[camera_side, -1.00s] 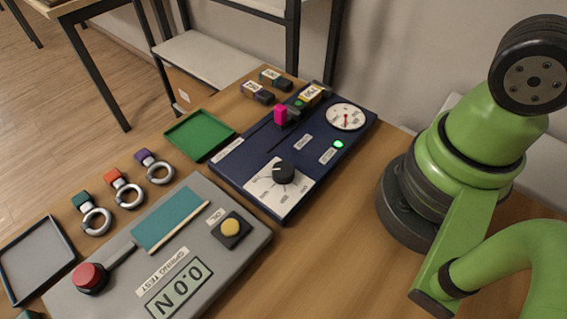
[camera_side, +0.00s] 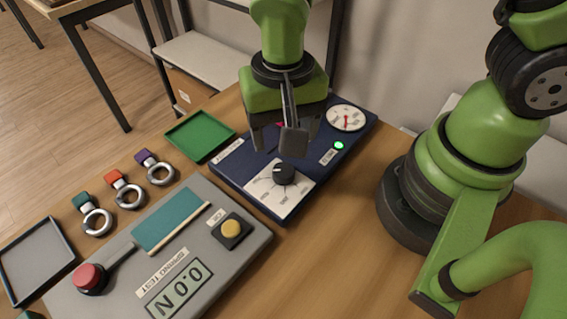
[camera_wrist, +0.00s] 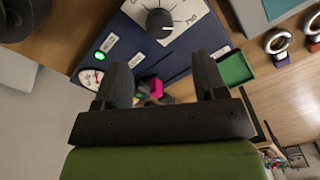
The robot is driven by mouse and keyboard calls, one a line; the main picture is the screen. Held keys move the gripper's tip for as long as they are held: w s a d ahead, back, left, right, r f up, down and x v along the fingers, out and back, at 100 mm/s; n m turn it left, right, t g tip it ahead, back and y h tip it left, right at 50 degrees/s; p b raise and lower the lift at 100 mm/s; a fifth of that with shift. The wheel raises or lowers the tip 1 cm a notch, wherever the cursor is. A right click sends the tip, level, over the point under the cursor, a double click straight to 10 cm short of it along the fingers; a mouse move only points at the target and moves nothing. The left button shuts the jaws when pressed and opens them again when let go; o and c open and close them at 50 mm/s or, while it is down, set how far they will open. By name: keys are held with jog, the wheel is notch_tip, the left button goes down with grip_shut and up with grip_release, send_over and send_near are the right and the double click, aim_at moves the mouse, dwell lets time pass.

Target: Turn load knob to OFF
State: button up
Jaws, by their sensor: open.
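The load knob (camera_side: 284,173) is a black round knob on a white dial plate (camera_side: 266,195) at the near end of the dark blue panel (camera_side: 226,172). In the wrist view the knob (camera_wrist: 159,22) shows at the top, with a white pointer line and dial marks around it. My gripper (camera_side: 276,143) hangs above the panel, just behind the knob and apart from it. Its two fingers also show in the wrist view (camera_wrist: 163,85), open with nothing between them. The gripper hides part of the panel's far end, including most of the pink slider (camera_wrist: 156,88).
A round gauge (camera_side: 346,117) and a lit green lamp (camera_side: 339,145) sit on the panel's right side. A green tray (camera_side: 200,136) lies to the left. The grey spring tester (camera_side: 170,250) with a yellow button (camera_side: 231,228) stands in front. Several ringed pieces (camera_side: 128,190) lie at left.

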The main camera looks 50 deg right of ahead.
aim_at(284, 170)
notch_tip(284, 170, down, 9)
jog(key=shift+r, duration=0.2)
dwell(0.3)
jog(key=c, duration=0.9)
